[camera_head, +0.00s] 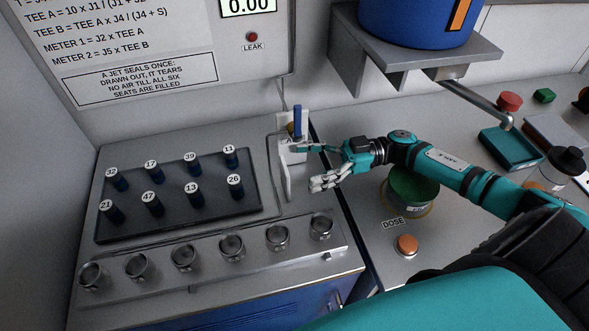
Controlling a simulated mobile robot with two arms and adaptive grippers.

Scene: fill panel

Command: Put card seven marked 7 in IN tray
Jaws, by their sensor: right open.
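I cannot make out a card marked 7 or a tray labelled IN in the head view. A teal tray (508,149) lies at the right on the counter, with no readable label. My right gripper (305,166) is open, its fingers spread, beside a white upright holder (287,178). The upper finger overlaps the holder in the picture; I cannot tell if it touches. A blue upright piece (297,120) stands at the holder's top. My left gripper is out of view.
A dark tray (223,218) holds several numbered jets, with a row of metal cups (231,246) in front. A green-lidded jar (412,190) is under my right arm, near an orange button (407,244). A blue tank (415,20) sits on a shelf above.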

